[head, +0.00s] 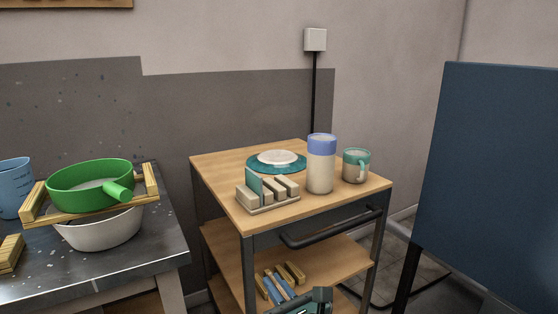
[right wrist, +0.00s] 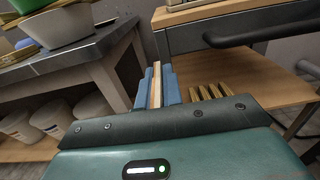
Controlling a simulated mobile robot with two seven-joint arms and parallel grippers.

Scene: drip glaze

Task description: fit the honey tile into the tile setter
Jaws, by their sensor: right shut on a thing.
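The honey tile (right wrist: 156,86) is a thin upright piece with a pale edge, seen between the blue fingers in the right wrist view. My right gripper (head: 278,285) is shut on it, at the lower shelf of the cart. The tile setter appears to be the beige slotted block (head: 268,202) near the left front corner of the cart top. My left gripper is not in view.
Gold slats (head: 294,272) stand beside my right gripper on the lower shelf (head: 226,262). Above are a cart handle (head: 330,232), a tall blue-topped vessel (head: 320,170), a teal mug (head: 356,166) and a teal plate (head: 262,169). A dark-topped table (head: 140,262) is left; a blue panel (head: 500,170) is right.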

